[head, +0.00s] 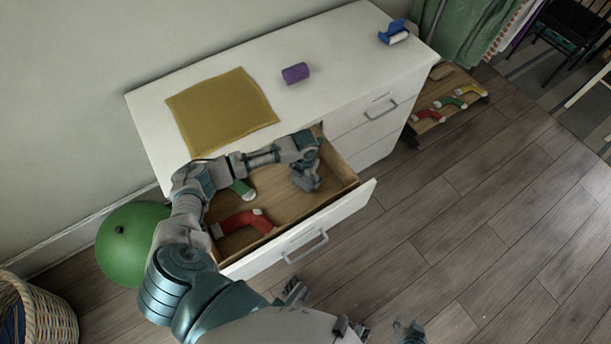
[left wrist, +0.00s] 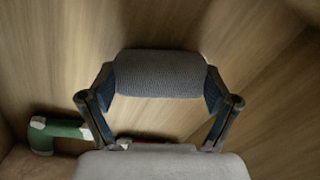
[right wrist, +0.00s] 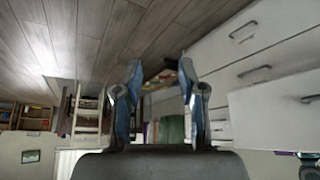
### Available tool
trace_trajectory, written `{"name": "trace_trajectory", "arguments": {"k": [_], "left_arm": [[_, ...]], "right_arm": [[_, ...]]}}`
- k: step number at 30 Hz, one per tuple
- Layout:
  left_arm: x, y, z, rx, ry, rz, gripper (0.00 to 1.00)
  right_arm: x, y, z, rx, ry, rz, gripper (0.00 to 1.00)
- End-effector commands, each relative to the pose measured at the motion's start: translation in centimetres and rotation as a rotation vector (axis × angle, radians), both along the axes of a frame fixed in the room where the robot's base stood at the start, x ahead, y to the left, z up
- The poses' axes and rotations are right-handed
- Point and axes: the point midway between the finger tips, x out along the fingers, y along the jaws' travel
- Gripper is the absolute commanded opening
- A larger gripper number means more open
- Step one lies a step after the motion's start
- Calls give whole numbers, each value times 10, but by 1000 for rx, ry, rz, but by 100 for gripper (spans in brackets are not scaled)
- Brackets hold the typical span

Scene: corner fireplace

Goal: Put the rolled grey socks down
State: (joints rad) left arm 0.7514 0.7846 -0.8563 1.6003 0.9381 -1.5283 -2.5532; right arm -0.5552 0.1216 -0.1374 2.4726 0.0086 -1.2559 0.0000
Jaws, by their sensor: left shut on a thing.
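The rolled grey socks (left wrist: 160,73) show in the left wrist view as a ribbed grey roll. My left gripper (left wrist: 160,80) is shut on them, one finger at each end. In the head view my left gripper (head: 306,182) reaches down inside the open top drawer (head: 345,208), toward its right end. The socks cannot be made out clearly there. The wooden drawer floor lies beneath them; whether they touch it I cannot tell. My right gripper (right wrist: 160,78) is open and empty in the right wrist view, away from the drawer.
In the drawer lie a red sock (head: 245,222) and a green sock (head: 243,188), left of my gripper. The white dresser top (head: 330,50) bears a mustard cloth (head: 220,108), a purple roll (head: 296,73) and a blue dispenser (head: 393,32). A green ball (head: 128,245) lies left.

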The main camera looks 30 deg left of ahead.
Motion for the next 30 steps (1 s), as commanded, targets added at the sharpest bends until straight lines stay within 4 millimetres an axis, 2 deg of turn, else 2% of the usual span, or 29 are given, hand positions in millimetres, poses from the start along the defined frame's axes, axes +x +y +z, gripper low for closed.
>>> {"name": "trace_trajectory", "arguments": {"k": [5,6,7,8,20,23,30], "left_arm": [[0,0,-2,-1,0,0,56],[0,1,-3,-2,1,0,90],[0,1,-2,-2,0,0,97],[0,1,-2,-2,0,0,100],[0,2,3,-2,-2,1,100],[1,1,18,-1,-4,1,100],[0,1,73,-1,-7,0,100]], "right_arm": [[0,0,0,-1,-2,0,40],[1,0,0,-3,-6,0,40],[2,1,0,-3,-5,0,40],[2,2,0,-2,-3,1,40],[1,2,1,-2,3,1,40],[-14,-5,-1,-19,72,-6,40],[-60,-19,-5,-68,293,-18,40]]}}
